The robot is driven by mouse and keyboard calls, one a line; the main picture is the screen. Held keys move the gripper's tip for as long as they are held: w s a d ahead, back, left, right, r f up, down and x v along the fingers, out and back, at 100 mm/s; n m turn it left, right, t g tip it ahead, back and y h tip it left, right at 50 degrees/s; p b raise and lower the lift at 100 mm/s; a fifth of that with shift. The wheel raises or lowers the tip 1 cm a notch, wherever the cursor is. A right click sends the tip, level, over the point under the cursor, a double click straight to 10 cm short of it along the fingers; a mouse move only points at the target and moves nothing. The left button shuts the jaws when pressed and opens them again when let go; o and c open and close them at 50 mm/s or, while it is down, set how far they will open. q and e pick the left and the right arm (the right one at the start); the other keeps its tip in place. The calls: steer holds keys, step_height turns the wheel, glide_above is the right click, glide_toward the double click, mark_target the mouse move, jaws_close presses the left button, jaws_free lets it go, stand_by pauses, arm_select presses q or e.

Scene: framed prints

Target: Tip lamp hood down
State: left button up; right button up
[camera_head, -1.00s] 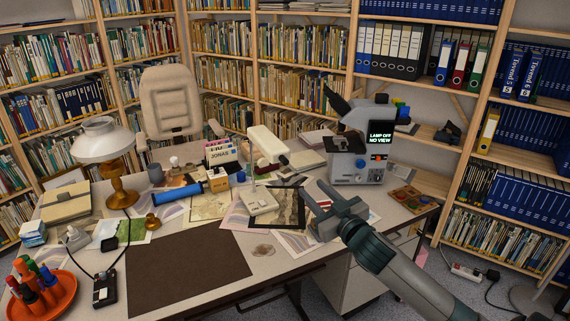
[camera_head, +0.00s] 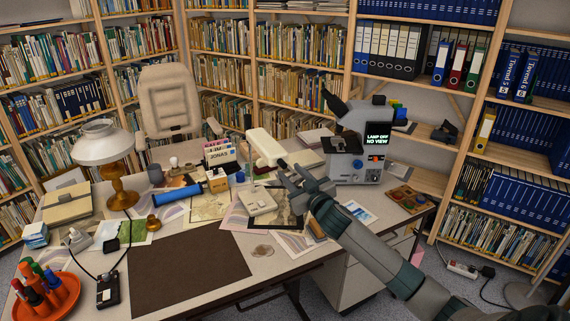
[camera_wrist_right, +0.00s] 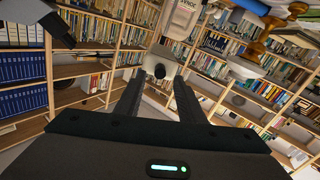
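A small white desk lamp stands mid-desk. Its elongated white hood (camera_head: 266,147) is above a pale base (camera_head: 258,201) and slopes down slightly to the right. My right gripper (camera_head: 286,179) is just right of and below the hood, its fingers pointing toward the lamp. In the right wrist view my fingers (camera_wrist_right: 155,95) are apart with nothing between them. The pale lamp hood (camera_wrist_right: 162,64) and a dark knob show just beyond the tips. I cannot tell whether a finger touches the lamp. My left gripper is not in view.
A microscope (camera_head: 350,145) stands close behind and right of my right gripper. A brass lamp with a white shade (camera_head: 101,142) is at the left. Prints and a dark frame lie beneath the gripper. The brown mat (camera_head: 188,270) is clear.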

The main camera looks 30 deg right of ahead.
mark_target(286, 168)
steer(key=shift+w+d+p, duration=0.15)
steer(key=shift+w+p, duration=0.15)
steer(key=shift+w, duration=0.9)
steer(key=shift+w+d+p, duration=0.15)
steer(key=shift+w+p, duration=0.1)
steer(key=shift+w, duration=0.95)
steer(key=shift+c, duration=0.6)
jaws_close()
